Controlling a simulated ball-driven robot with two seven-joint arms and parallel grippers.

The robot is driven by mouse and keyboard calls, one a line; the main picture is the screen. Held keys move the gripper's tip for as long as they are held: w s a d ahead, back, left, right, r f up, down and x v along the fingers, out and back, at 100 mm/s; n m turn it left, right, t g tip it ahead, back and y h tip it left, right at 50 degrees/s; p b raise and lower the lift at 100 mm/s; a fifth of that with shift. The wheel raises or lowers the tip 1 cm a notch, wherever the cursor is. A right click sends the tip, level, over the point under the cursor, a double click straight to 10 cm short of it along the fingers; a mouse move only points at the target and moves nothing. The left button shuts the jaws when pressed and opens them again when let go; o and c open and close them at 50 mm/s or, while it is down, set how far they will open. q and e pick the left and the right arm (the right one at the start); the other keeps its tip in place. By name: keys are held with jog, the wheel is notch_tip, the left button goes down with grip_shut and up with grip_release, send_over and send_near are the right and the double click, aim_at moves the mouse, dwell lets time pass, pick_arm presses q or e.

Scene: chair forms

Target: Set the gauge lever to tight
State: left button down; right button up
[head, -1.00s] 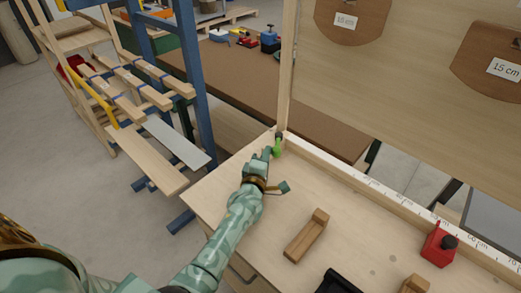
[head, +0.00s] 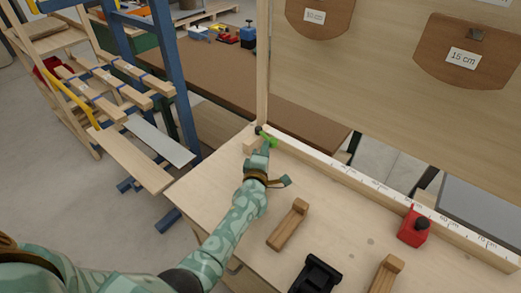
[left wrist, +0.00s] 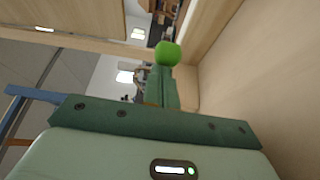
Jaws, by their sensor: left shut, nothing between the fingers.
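The gauge lever (head: 271,141) is a small bright green handle on a dark pivot (head: 259,130) at the far left corner of the workbench, by the wooden post. It points right and toward me from the pivot. My left gripper (head: 263,150) is shut and empty, right beside the lever on its near side. In the left wrist view, the lever's round green knob (left wrist: 168,53) shows just beyond the shut fingertips (left wrist: 160,72). I cannot tell whether they touch. No marking for tight is readable. My right gripper is not in view.
A white ruler fence (head: 350,176) runs along the bench's back edge, with a red stop block (head: 413,227) beside it. Wooden blocks (head: 289,224) and a black item (head: 318,277) lie nearer. A blue rack (head: 176,85) with boards stands left.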

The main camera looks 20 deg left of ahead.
pick_arm(q)
jog(key=shift+w+d+r, duration=0.3)
jog(key=shift+d+r, duration=0.05)
jog(key=shift+d, duration=0.35)
jog(key=shift+r, duration=0.1)
jog(key=shift+s, duration=0.15)
jog(key=s+p, duration=0.1)
jog(key=s+d+p, duration=0.1)
jog(key=s+p, duration=0.1)
jog(key=shift+s+d, duration=0.2)
jog(key=s+p, duration=0.1)
jog(key=s, duration=0.1)
jog(key=s+p, duration=0.1)
jog(key=s, duration=0.1)
jog(key=s+p, duration=0.1)
jog(key=s, duration=0.2)
jog(key=shift+s+a+f, duration=0.1)
jog(key=shift+a+f, duration=0.2)
jog(key=shift+f, duration=0.1)
jog(key=shift+s+f, duration=0.15)
jog(key=shift+s, duration=0.55)
